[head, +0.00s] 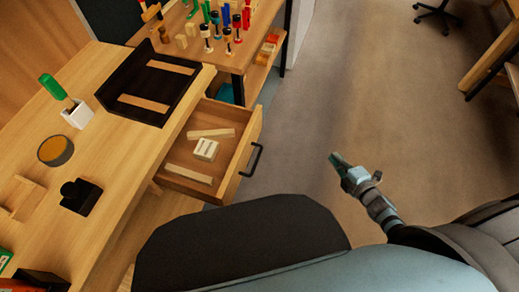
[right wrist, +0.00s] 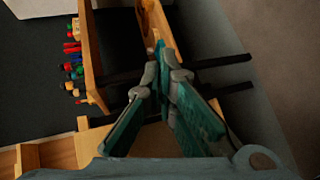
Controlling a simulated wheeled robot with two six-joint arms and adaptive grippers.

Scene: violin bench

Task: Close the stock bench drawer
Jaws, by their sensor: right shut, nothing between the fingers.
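The stock bench drawer (head: 240,152) stands pulled out from the bench (head: 125,165) in the head view. Its black handle (head: 251,160) is on the front panel, facing right. Inside lie a few pale wood strips (head: 188,173) and a small pale block (head: 206,149). My right gripper (head: 336,158) is shut and empty, over the floor to the right of the handle and apart from it. It also shows in the right wrist view (right wrist: 160,50), fingertips together. I cannot clearly make out the drawer in that view. My left gripper is not in view.
A black tray (head: 108,97) with wood strips, a white pot (head: 77,115) with a green-handled tool, a round tin (head: 55,150) and a black block (head: 80,197) stand on the bench. A table (head: 235,62) with coloured tools is behind. Floor right of the drawer is clear.

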